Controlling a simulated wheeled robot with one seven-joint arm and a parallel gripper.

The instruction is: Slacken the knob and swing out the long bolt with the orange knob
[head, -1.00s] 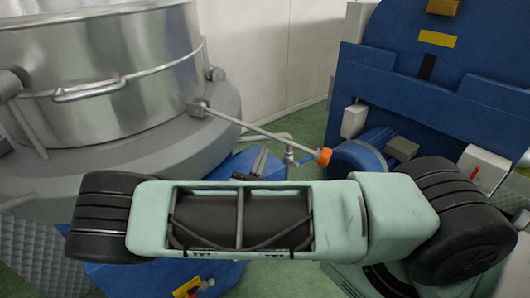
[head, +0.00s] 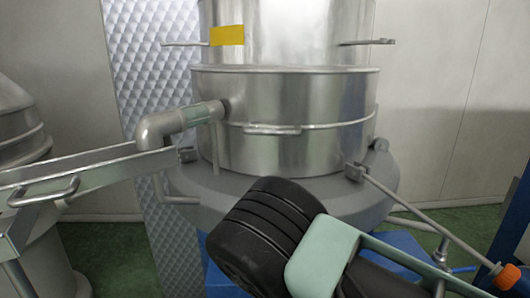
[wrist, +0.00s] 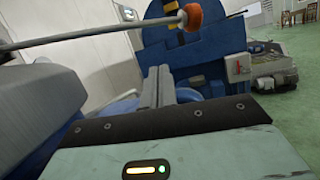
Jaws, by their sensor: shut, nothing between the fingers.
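The long bolt (head: 425,222) sticks outward and down to the right from a bracket (head: 357,173) on the rim of the round steel vessel (head: 285,115). Its orange knob (head: 507,276) is at the free end, near the right edge of the head view. In the wrist view the bolt (wrist: 110,32) crosses the upper left, with the orange knob (wrist: 203,13) at the top. My gripper (wrist: 158,85) is shut and empty, below the bolt and knob in that picture and apart from them. The head view does not show my fingers clearly.
A steel chute (head: 90,175) and a pipe elbow (head: 170,125) stand left of the vessel. A blue machine (wrist: 195,50) stands beyond the knob in the wrist view.

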